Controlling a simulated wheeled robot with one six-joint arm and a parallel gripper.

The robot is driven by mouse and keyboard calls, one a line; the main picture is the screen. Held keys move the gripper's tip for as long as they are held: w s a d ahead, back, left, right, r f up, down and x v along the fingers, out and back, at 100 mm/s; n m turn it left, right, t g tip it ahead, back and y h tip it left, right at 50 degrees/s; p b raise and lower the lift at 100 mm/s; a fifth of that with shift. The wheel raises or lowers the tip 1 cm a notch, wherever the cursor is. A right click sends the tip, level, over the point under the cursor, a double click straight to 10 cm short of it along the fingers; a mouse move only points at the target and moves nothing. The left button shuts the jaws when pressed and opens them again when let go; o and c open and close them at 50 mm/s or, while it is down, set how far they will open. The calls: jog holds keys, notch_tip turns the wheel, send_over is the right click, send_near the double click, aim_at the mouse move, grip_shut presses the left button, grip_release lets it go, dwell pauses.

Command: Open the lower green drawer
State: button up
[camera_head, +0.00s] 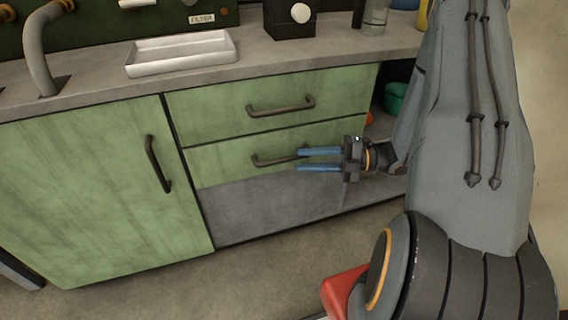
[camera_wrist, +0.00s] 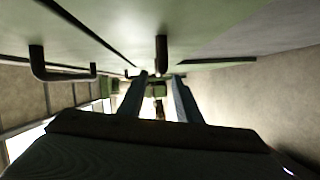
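The lower green drawer (camera_head: 222,162) is shut, under the upper green drawer (camera_head: 210,110). Its dark bar handle (camera_head: 272,161) runs across the front. My gripper (camera_head: 298,160) points left along the drawer front, its two blue fingers apart. In the head view the fingertips overlap the handle's right end. The wrist view shows the open fingers (camera_wrist: 160,75) with a dark handle (camera_wrist: 162,52) ahead, in line with the gap between them. I cannot tell whether a finger touches it. Nothing is seen held.
A green cabinet door (camera_head: 85,195) with a dark handle is at the left. A white tray (camera_head: 182,66) and a black box (camera_head: 290,20) stand on the counter. An open shelf with a green container (camera_head: 394,97) lies right of the drawers.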

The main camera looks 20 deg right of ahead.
aim_at(284, 158)
jog(key=b+x, duration=0.1)
jog(key=x, duration=0.6)
grip_shut()
